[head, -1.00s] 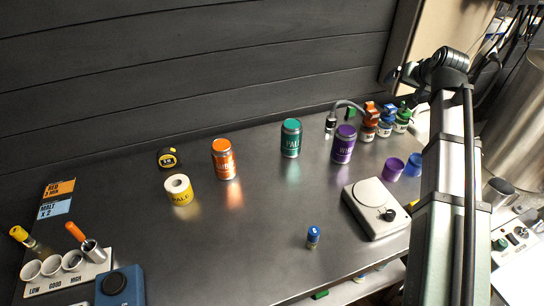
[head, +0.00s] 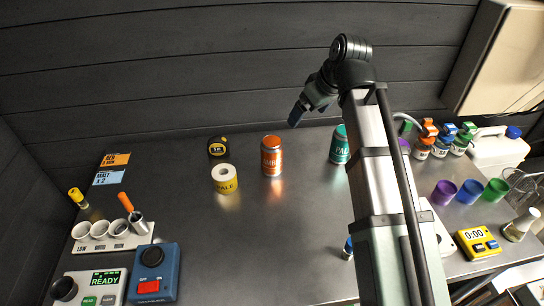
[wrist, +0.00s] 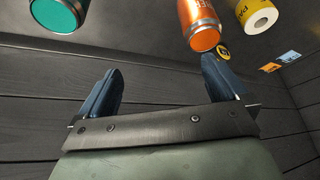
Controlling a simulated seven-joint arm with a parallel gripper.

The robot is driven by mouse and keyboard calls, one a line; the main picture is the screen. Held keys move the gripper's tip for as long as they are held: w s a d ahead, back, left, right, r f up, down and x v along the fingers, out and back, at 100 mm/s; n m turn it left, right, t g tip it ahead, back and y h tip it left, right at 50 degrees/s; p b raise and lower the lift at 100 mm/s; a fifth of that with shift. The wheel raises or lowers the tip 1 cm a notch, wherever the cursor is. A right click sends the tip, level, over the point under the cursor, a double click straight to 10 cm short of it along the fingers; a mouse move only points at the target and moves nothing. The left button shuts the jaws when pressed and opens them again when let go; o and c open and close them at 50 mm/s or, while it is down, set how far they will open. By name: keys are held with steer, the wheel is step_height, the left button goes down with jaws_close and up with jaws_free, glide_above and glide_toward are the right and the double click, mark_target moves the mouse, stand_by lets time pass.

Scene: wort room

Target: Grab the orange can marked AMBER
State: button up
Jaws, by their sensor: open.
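The orange can (head: 271,157) stands upright on the steel table, left of the teal can (head: 340,146), with part of its label showing as "MBE". In the wrist view the orange can (wrist: 199,25) shows at the top, right of centre, beyond my fingers, and the teal can (wrist: 60,12) is at the top left. My gripper (head: 296,116) is up and to the right of the orange can, apart from it. In the wrist view my gripper (wrist: 158,88) is open, with nothing between its two blue fingers.
A yellow PALE roll (head: 224,179) and a tape measure (head: 217,147) are left of the orange can. A cup rack (head: 110,236) and blue switch box (head: 153,272) stand front left. Several coloured cups and bottles are at right. The table's front middle is clear.

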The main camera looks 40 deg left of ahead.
steer(key=n, duration=0.2)
glide_toward(275, 141)
steer(key=shift+g+h, duration=0.3)
steer(key=shift+g, duration=0.1)
steer(key=x, duration=0.8)
steer(key=shift+w+a+r, duration=0.15)
steer(key=shift+w+a, duration=0.05)
steer(key=shift+w, duration=0.15)
steer(key=shift+s+x, duration=0.15)
steer(key=shift+x, duration=1.15)
steer(key=shift+s+x, duration=0.1)
steer(key=shift+x, duration=1.2)
steer(key=shift+d, duration=0.15)
steer(key=c, duration=1.4)
steer(key=shift+o, duration=0.2)
